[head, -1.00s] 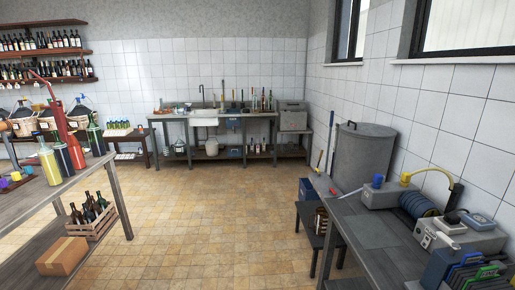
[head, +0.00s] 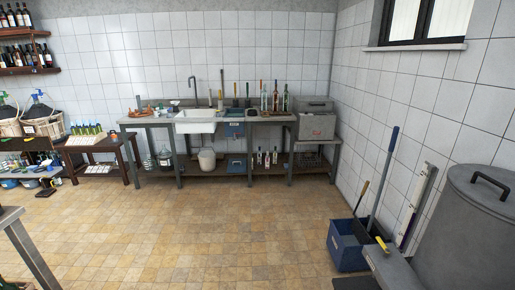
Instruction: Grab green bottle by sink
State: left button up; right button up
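The white sink (head: 195,122) is set in a grey metal workbench along the far tiled wall, with a tall tap behind it. Several slim bottles stand on the bench to the right of the sink. One of them looks greenish and clear (head: 285,103), at the right end of the group, close to a grey metal box. The bottles are small at this distance, so their exact colours are hard to tell. Neither of my grippers shows in the head view.
Open tiled floor (head: 190,230) lies before the workbench. A blue crate (head: 346,246) holding long-handled tools and a large grey metal vat (head: 470,230) stand at right. A table corner (head: 12,215) juts in at lower left. A small wooden table (head: 100,146) stands left of the bench.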

aim_at(285, 98)
jog(key=i, duration=6.25)
jog(key=i+z, duration=0.15)
jog(key=i, duration=0.05)
